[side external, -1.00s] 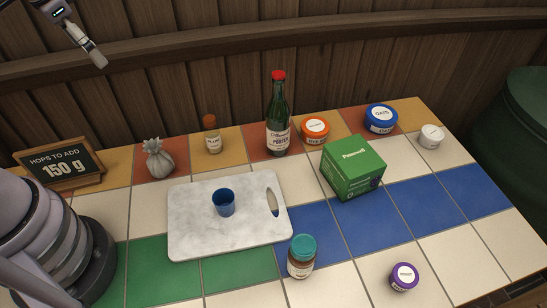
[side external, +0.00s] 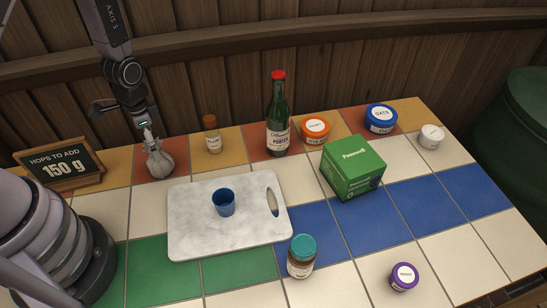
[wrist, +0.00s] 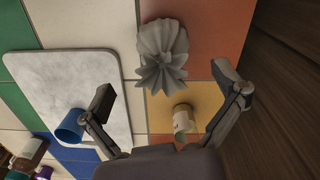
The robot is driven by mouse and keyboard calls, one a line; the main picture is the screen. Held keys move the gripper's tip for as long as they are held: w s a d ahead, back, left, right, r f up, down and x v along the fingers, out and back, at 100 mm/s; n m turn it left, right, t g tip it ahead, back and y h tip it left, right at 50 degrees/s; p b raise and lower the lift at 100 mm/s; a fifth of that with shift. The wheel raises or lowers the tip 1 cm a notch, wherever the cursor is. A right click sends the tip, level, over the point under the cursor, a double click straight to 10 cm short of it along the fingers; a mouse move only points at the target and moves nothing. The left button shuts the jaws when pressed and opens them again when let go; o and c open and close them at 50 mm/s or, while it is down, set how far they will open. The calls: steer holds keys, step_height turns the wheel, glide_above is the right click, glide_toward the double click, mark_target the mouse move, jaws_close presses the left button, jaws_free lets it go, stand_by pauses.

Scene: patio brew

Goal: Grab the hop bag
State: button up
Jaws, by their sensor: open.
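The hop bag (side external: 160,163) is a small grey sack with a gathered, tied top. It stands on a terracotta tile at the back left of the table. In the wrist view the bag (wrist: 163,55) shows its pleated top, ahead of the fingertips. My gripper (side external: 147,138) is right over the bag's top in the side view, pointing down. In the wrist view my gripper (wrist: 170,88) has its two fingers wide apart, with nothing between the tips. Whether a finger touches the bag is hard to tell.
A small bottle with an orange-brown cap (side external: 212,134) stands just right of the bag. A sign reading 150 g (side external: 60,170) stands to its left. A marble board (side external: 190,235) with a blue cup (side external: 224,203) lies in front. A wooden wall rises behind.

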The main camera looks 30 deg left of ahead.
mark_target(159, 162)
steer(key=f, duration=0.6)
steer(key=shift+a+f, duration=0.2)
steer(key=shift+f, duration=0.1)
steer(key=c, duration=1)
